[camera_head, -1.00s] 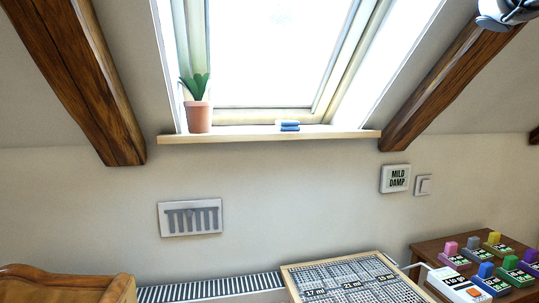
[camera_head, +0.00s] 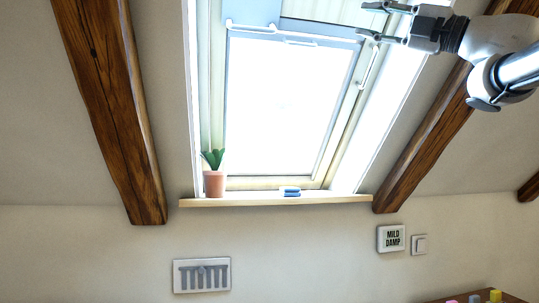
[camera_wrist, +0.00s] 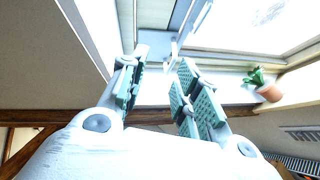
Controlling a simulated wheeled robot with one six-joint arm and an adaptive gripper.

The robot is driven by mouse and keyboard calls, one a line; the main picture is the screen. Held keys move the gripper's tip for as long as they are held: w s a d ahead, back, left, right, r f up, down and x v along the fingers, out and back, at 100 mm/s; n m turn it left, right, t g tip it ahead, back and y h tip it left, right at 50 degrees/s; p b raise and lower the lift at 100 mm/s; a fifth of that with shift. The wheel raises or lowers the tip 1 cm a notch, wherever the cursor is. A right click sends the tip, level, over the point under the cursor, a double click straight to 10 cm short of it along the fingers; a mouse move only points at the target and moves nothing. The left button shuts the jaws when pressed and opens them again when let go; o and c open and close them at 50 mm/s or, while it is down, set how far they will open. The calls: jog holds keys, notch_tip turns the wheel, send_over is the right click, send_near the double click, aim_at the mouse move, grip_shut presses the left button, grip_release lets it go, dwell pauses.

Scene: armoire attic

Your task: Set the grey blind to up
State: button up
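The skylight window (camera_head: 285,110) is set in the sloped wall. Across its upper part runs a pale blue-grey bar (camera_head: 262,33) with small light handles. Above the bar is a blue-grey panel (camera_head: 250,10), possibly the grey blind, cut off by the picture's top edge. Most of the glass below is uncovered and bright. My gripper (camera_head: 374,22) is at the upper right of the window, its fingers apart and pointing left. In the wrist view my gripper (camera_wrist: 158,90) is open with nothing held. A pale slim part of the window shows beyond the fingertips; contact is not visible.
The sill (camera_head: 330,198) holds a potted plant (camera_head: 214,183) and a folded blue item (camera_head: 290,191). Wooden beams (camera_head: 110,110) flank the window.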

jog(key=w+d+f+m+t+h, duration=0.45)
jog(key=d+m+h, duration=0.2)
jog(key=m, duration=0.25)
jog(key=w+d+f+m+t+h, duration=0.3)
jog(key=d+m+t+h, duration=0.25)
jog(key=m+h, duration=0.3)
jog(key=d+f+m+g+h, duration=0.2)
jog(key=d+f+m+h, duration=0.15)
jog(key=f, duration=0.25)
jog(key=d+f+m+g+h, duration=0.2)
jog(key=f+m, duration=0.2)
jog(key=f, duration=0.2)
jog(key=s+d+f+m+g, duration=0.1)
jog(key=s+f+m+g, duration=0.3)
jog(key=f, duration=0.9)
jog(key=s+f+m+g, duration=0.2)
jog(key=s+f+g, duration=0.25)
jog(key=f, duration=0.85)
jog(key=s+a+f+m+g, duration=0.1)
jog(key=s+a+f+g, duration=0.1)
jog(key=s+f, duration=0.3)
jog(key=s+a+f+m+g+y, duration=0.1)
jog(key=s+a+f+g, duration=0.1)
jog(key=s+f+g, duration=0.2)
notch_tip(320, 180, down, 3)
jog(key=shift+s+r, duration=0.15)
jog(key=shift+s, duration=0.65)
